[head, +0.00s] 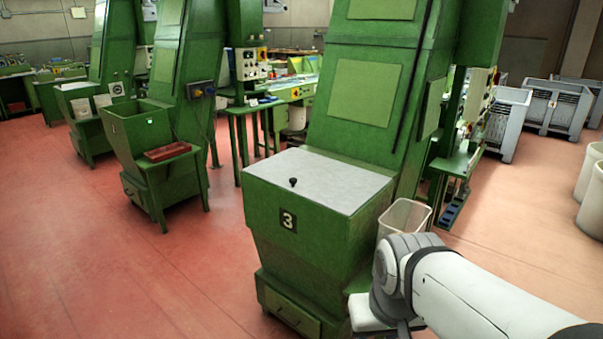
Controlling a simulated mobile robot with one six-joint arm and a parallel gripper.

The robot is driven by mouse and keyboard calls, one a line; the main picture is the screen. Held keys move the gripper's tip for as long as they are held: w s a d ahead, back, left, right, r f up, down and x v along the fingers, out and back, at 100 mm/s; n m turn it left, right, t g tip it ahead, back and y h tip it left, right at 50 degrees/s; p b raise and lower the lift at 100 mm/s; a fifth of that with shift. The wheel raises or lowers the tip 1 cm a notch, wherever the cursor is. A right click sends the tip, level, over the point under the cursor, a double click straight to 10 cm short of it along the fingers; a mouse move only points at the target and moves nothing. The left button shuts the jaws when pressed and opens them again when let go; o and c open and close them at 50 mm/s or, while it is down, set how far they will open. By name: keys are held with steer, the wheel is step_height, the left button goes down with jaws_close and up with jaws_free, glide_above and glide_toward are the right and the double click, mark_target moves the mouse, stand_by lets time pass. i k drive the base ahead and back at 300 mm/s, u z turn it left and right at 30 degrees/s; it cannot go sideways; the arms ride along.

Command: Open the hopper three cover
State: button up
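The hopper three (288,248) is a green metal box marked with a white 3 on a black plate, in the middle of the head view. Its cover (330,180) is a flat light grey panel lying closed over the top. A small black knob (293,182) stands on the cover near its front left edge. My white arm reaches in from the lower right, beside the hopper's right side. My gripper is not visible; the arm's lower end runs out of the bottom of the picture.
A translucent bin (404,217) stands right of the hopper, close behind my arm. A second green hopper (140,128) with a small table and red tray (167,151) is at left. Grey crates (506,122) stand at right. Red floor (150,270) is clear at front left.

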mark_target(340, 187)
steer(key=z, duration=0.15)
steer(key=i, duration=1.1)
steer(key=u, duration=0.5)
